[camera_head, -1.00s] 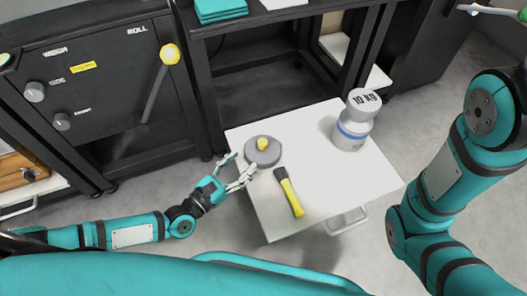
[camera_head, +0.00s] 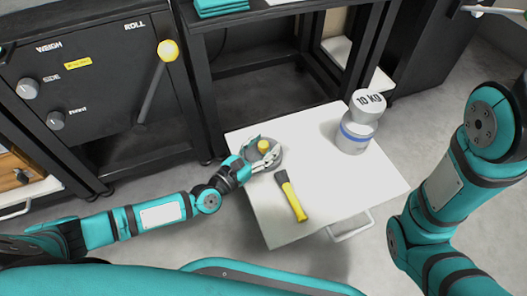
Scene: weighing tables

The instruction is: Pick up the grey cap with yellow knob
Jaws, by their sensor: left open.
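The grey cap (camera_head: 277,159) with its yellow knob (camera_head: 263,145) lies on the white table (camera_head: 325,188), near its far left corner. My left gripper (camera_head: 268,153) is open, with its fingers over the cap on either side of the knob. The fingers hide part of the cap. I cannot tell whether they touch the knob. My right arm shows at the right, but its gripper is out of view.
A brush with a yellow handle (camera_head: 294,200) lies close to the cap on its near side. A grey 10 KG weight (camera_head: 357,130) stands at the table's far right. The table's near right part is clear. A black cabinet (camera_head: 100,95) with knobs stands behind, at the left.

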